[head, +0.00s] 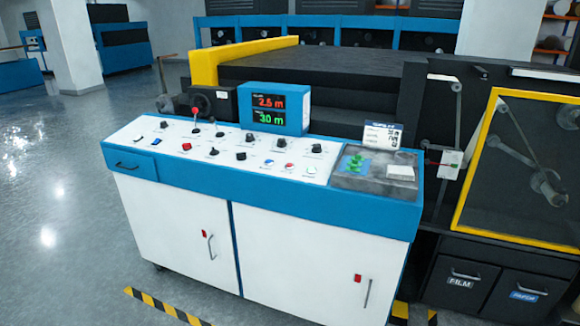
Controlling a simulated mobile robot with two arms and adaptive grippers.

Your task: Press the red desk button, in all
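The control desk (255,190) has a white sloping top with a blue front edge and stands in the middle of the head view. A small red button (289,165) sits near the front of the panel, right of centre, between a blue one (268,163) and a pale one (311,169). Another small red control (186,146) is at the panel's front left. Both are too small to tell whether they are pressed. A red-topped lever (195,113) stands upright at the back left of the panel. Neither of my grippers shows.
Several black knobs cover the panel. A dark tray (345,181) with green items and a small card (382,135) are at the right. A yellow-framed machine (464,205) stands right; open floor (60,220) lies left.

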